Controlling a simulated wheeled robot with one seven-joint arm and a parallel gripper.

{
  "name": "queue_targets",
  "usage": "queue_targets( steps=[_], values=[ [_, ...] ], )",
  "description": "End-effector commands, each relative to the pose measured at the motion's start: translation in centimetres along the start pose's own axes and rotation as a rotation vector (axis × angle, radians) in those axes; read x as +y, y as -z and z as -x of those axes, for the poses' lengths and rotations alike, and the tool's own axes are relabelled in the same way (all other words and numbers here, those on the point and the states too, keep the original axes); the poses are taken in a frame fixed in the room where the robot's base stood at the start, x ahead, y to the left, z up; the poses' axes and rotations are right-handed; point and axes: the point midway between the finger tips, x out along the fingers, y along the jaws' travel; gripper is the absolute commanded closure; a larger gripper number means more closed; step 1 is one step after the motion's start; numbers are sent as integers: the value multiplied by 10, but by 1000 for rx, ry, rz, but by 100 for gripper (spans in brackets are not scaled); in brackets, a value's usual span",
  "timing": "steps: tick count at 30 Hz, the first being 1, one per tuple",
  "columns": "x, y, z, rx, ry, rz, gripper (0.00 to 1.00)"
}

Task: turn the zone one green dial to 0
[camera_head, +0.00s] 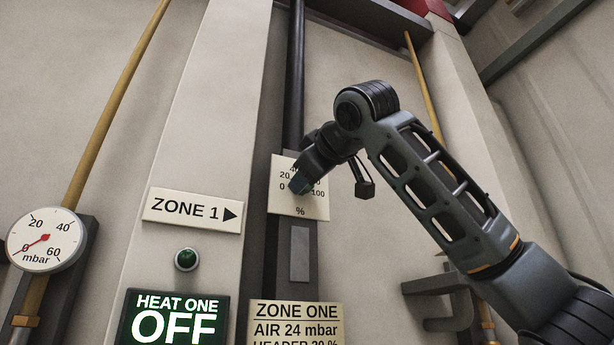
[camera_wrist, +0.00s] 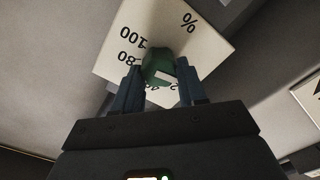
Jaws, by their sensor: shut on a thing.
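The green dial (camera_wrist: 158,62) sits on a white scale plate (camera_wrist: 150,18) marked in %. My gripper (camera_wrist: 158,78) is shut on the dial, one blue finger on each side, in the wrist view. A pale mark shows on the dial's near side, between the fingers; I cannot tell its exact reading. The 100, 80 and % marks are clear there, while the lower numbers are partly hidden by my gripper. In the head view my gripper (camera_head: 301,183) covers most of the dial on the scale plate (camera_head: 300,209), where 0, 20 and 100 show.
A ZONE 1 arrow sign (camera_head: 192,210) points right to this column. Below it are a green round lamp or button (camera_head: 186,259) and a lit HEAT ONE OFF display (camera_head: 173,320). A ZONE ONE placard (camera_head: 297,322) hangs below the scale. A mbar gauge (camera_head: 46,240) is at left.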

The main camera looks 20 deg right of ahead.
Motion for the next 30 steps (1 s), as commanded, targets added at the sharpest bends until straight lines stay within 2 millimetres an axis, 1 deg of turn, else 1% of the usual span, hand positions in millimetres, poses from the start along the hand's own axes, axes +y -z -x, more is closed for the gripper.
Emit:
queue_targets(
  steps=[2,3,10,11,17,20,23,30],
  values=[
    [0,1,0,2,1,2,89],
    [0,1,0,2,1,2,57],
    [0,0,0,1,1,1,35],
    [0,0,0,1,1,1,33],
    [0,0,0,1,0,0,33],
    [-1,0,4,2,0,0,33],
    [-1,0,16,3,0,0,33],
    [-2,-1,56,4,-1,1,33]
  ],
)
